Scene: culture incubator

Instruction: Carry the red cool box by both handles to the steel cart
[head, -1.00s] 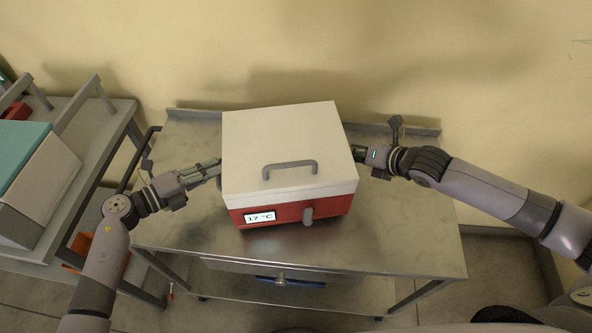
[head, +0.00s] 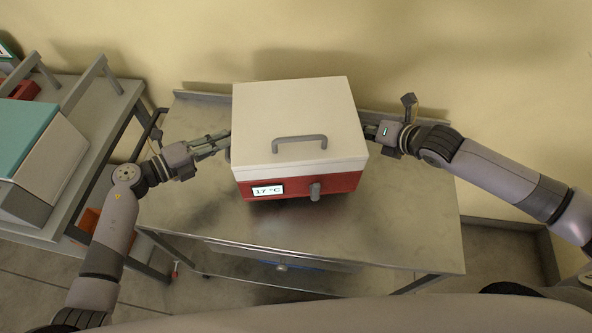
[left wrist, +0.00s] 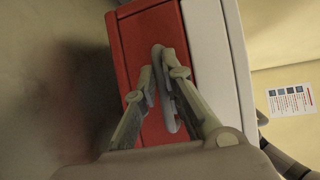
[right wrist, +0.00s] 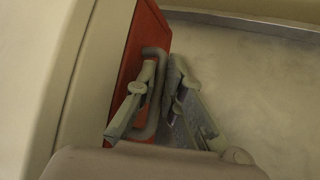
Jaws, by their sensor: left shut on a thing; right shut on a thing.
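The red cool box (head: 340,184) has a white lid (head: 295,110), a grey top handle and a display reading 17 °C. It is over the steel cart (head: 410,225), roughly level, with a shadow on the cart top that suggests a gap under it. My left gripper (head: 223,144) is shut on the left side handle, seen in the left wrist view (left wrist: 170,117). My right gripper (head: 372,132) is shut on the right side handle, seen in the right wrist view (right wrist: 152,128). The box's underside is hidden.
The cart top is otherwise bare, with a raised lip (head: 200,96) at the back near the wall. At left stands a grey bench (head: 95,150) with a teal-topped device (head: 22,130) and an orange bin (head: 90,222) below. A lower shelf shows under the cart.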

